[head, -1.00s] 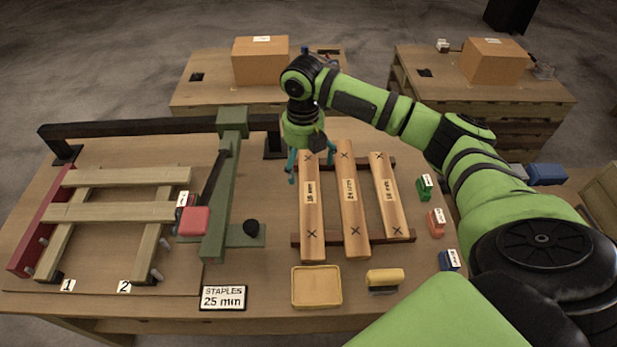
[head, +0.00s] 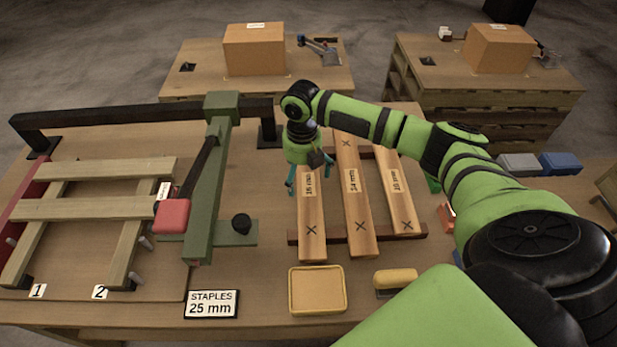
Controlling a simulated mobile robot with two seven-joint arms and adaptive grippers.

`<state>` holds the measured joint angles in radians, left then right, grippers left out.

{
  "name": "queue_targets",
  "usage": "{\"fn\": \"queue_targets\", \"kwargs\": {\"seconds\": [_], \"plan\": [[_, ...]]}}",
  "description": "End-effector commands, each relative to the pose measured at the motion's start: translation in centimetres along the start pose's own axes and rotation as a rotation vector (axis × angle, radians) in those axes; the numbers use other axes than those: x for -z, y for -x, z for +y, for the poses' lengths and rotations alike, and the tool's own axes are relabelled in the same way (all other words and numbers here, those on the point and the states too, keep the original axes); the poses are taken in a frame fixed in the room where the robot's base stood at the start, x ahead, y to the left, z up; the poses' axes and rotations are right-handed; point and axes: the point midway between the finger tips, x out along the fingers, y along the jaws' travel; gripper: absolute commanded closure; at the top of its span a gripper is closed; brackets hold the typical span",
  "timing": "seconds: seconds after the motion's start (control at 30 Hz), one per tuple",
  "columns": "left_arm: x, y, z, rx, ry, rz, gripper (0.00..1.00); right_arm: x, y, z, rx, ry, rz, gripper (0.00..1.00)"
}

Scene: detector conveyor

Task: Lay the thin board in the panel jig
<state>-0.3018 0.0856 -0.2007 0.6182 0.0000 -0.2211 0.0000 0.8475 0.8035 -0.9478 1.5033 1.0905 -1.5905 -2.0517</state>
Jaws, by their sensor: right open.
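Three wooden boards marked with black crosses lie side by side on dark cross rails. The left board (head: 312,225) has a label that I cannot read surely. The middle board (head: 358,205) reads 24 mm; the right board (head: 397,190) has a small label, hard to read. My right gripper (head: 309,182) is open, pointing down over the far part of the left board, one finger on each side. I cannot tell whether it touches. The panel jig (head: 128,245) at left holds pale slats across two rails marked 1 and 2. My left gripper is not in view.
A green swing arm (head: 206,190) with a red-headed tool (head: 172,215) stands at the jig's right side. A STAPLES 25 mm sign (head: 211,304), a yellow tray (head: 317,290) and a yellow-handled block (head: 395,280) lie along the front. Cardboard boxes stand on tables behind.

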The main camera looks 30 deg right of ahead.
Motion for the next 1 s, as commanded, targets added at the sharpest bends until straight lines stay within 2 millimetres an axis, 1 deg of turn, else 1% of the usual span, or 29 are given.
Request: {"fn": "queue_targets", "kwargs": {"seconds": [0.03,0.1,0.2,0.43,0.47,0.5,0.6,1.0], "plan": [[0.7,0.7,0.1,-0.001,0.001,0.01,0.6,0.2,-0.6,-0.2,0.002,0.0,0.005,0.0],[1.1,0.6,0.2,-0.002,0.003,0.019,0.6,0.1,-1.6,-0.1,0.002,0.0,0.002,0.0],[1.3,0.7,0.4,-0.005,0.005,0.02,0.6,0.1,-2.5,-0.1,0.001,0.0,0.0,0.0],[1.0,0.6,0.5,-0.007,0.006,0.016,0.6,0.1,-2.7,-0.1,0.0,0.001,-0.001,0.0],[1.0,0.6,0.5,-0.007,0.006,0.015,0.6,0.1,-2.7,-0.1,0.0,0.001,-0.001,0.04],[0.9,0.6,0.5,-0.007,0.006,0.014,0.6,0.1,-2.7,-0.1,0.0,0.001,-0.001,0.2],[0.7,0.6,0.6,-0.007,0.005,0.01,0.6,0.0,-2.7,-0.1,0.001,0.001,-0.001,0.57],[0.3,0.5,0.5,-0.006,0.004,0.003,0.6,0.0,-2.4,-0.1,0.0,0.0,-0.002,0.57]]}}
